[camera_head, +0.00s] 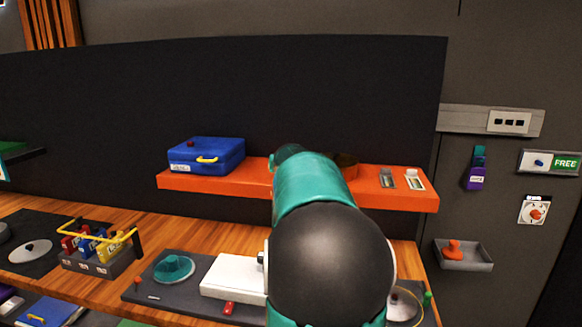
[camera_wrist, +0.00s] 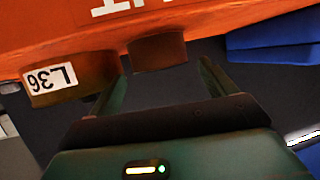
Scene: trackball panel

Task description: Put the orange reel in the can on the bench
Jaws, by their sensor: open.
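In the wrist view, which looks upside down, a short orange-brown round piece (camera_wrist: 157,50), apparently the orange reel, stands against the orange shelf in shadow. My gripper (camera_wrist: 163,66) is open, with one finger on each side of this piece. I cannot tell whether either finger touches it. A brown round container (camera_wrist: 95,70) labelled L36 is close beside the left finger. In the head view my arm hides the gripper and the reel. I cannot make out a can for certain on the wooden bench (camera_head: 200,232); my arm covers part of it.
The orange shelf (camera_head: 230,186) holds a blue case (camera_head: 205,156) at its left and small switches at its right. A brown round thing (camera_head: 347,164) shows behind my arm.

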